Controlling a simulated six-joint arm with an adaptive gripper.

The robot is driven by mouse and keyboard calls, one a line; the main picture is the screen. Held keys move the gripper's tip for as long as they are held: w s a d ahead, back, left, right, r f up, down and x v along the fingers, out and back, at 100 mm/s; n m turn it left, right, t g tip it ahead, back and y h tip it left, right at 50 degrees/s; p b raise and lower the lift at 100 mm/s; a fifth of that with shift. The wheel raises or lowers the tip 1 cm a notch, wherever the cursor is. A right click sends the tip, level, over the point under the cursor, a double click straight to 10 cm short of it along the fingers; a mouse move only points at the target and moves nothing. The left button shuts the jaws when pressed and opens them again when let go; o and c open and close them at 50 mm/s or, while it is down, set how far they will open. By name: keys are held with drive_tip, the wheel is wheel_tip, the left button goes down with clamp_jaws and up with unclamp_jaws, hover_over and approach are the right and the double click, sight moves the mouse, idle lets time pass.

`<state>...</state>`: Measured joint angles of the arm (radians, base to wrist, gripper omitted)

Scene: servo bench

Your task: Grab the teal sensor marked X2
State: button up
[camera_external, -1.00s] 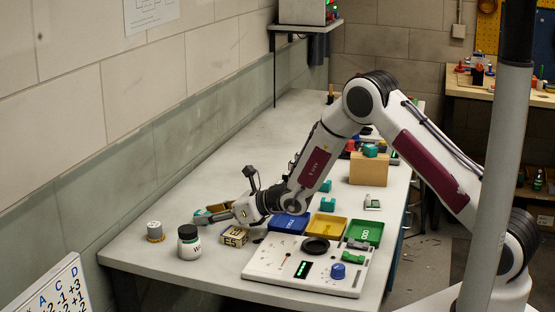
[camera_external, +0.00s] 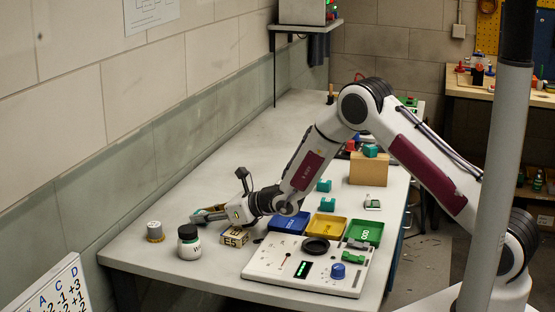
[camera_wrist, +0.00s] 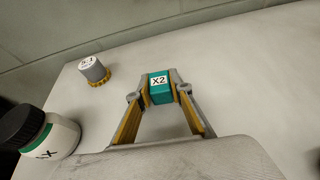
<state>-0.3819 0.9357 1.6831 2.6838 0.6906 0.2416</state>
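The teal sensor marked X2 (camera_wrist: 159,80) sits between the fingertips of my gripper (camera_wrist: 160,90) in the wrist view, its label facing the camera. The yellow-padded fingers lie against its left and right sides with no clear gap. In the external view my gripper (camera_external: 208,214) is low over the near left of the bench, and its fingers largely hide the sensor. I cannot see any clear lift off the bench.
A grey cylinder with a yellow base (camera_wrist: 95,71) and a white jar with a black lid (camera_wrist: 42,135) stand left of my gripper. A yellow labelled block (camera_external: 234,237) is close by. Blue (camera_external: 289,223), yellow and green trays and a control panel (camera_external: 270,262) lie to the right.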

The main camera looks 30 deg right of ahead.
drive_tip(key=shift+c, duration=0.7)
drive_tip(key=shift+r, duration=5)
